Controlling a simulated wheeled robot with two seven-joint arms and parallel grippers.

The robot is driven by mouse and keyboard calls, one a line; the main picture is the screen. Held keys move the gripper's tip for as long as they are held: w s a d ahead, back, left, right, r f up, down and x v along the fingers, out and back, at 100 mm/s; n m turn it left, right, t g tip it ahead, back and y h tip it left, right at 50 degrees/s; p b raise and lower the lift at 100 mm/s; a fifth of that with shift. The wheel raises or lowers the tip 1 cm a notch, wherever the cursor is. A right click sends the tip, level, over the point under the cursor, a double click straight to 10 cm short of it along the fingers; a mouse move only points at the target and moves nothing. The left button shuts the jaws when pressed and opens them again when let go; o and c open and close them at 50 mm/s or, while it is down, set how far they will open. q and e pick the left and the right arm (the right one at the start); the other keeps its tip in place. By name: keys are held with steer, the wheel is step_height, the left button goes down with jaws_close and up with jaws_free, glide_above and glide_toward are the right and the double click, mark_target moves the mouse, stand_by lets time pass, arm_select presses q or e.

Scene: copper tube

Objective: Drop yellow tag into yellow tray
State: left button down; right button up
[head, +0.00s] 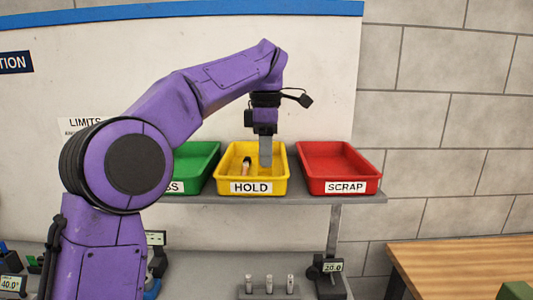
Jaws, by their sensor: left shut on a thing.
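The yellow tray (281,185), labelled HOLD, stands on the shelf between a green tray and a red tray. My left gripper (265,164) points straight down over the yellow tray, its fingers in front of the tray's inside. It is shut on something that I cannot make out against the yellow. I cannot pick out a yellow tag. A small copper-coloured piece with a dark top (247,168) shows just left of the fingers, within the tray's outline. I cannot tell whether it touches them. My right gripper is not in view.
The red tray (373,187), labelled SCRAP, is at the right and looks empty. The green tray (205,187) is partly hidden by my left arm. The grey shelf (300,199) carries them. Below are several small metal cylinders (269,284) in a holder. A wooden table (470,262) is at the lower right.

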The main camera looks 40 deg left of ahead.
arm_select(q)
steer(key=shift+s+f, duration=0.2)
steer(key=shift+s, duration=0.15)
steer(key=shift+f, duration=0.1)
steer(key=c, duration=1.2)
jaws_free()
steer(key=shift+w, duration=0.3)
steer(key=shift+c, duration=0.2)
steer(key=shift+s, duration=0.1)
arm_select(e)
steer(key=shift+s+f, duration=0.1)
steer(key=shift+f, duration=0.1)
